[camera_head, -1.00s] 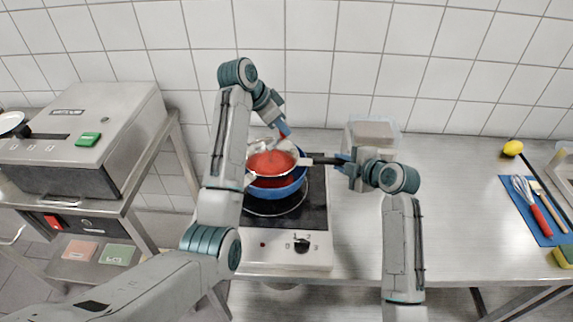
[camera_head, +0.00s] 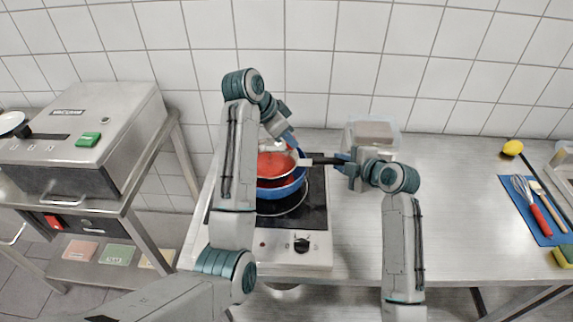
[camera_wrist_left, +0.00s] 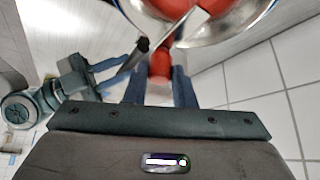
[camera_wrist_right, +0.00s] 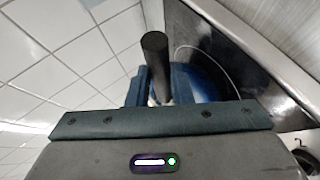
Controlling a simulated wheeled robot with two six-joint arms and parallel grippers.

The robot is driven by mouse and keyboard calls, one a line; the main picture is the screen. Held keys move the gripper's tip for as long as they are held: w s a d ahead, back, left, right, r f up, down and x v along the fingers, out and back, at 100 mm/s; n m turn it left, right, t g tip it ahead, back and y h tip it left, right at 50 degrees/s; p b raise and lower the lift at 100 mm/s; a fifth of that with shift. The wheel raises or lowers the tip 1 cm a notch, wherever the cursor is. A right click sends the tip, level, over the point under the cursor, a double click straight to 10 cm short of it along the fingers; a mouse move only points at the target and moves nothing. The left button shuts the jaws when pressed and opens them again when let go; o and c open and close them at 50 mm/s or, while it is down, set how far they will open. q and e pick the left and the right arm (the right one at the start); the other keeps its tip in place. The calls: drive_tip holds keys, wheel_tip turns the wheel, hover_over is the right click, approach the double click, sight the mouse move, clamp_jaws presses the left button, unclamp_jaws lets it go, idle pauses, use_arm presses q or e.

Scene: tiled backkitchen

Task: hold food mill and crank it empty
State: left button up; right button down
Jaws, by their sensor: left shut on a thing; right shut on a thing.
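The metal food mill (camera_head: 299,160) holds red food (camera_head: 272,166) and sits over a blue pot (camera_head: 290,189) on the hob. My left gripper (camera_head: 292,143) is shut on the red crank knob, clear in the left wrist view (camera_wrist_left: 160,66), above the right part of the mill's bowl. My right gripper (camera_head: 345,162) is shut on the mill's black handle (camera_head: 324,160), which also shows in the right wrist view (camera_wrist_right: 156,58). My left arm hides the left part of mill and pot. How much food is left cannot be told.
A clear container (camera_head: 352,132) stands behind my right gripper. At the right are a blue mat (camera_head: 532,222) with a whisk (camera_head: 523,190), and a lemon (camera_head: 512,148). A steel vacuum machine (camera_head: 75,130) stands left. The counter right of the hob is mostly clear.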

use_arm(q)
drive_tip(key=shift+a, duration=0.2)
drive_tip(key=s, duration=0.2)
drive_tip(key=shift+s+a+r, duration=0.1)
drive_tip(key=shift+s+a, duration=0.25)
drive_tip(key=shift+s, duration=0.05)
drive_tip(key=o, duration=1)
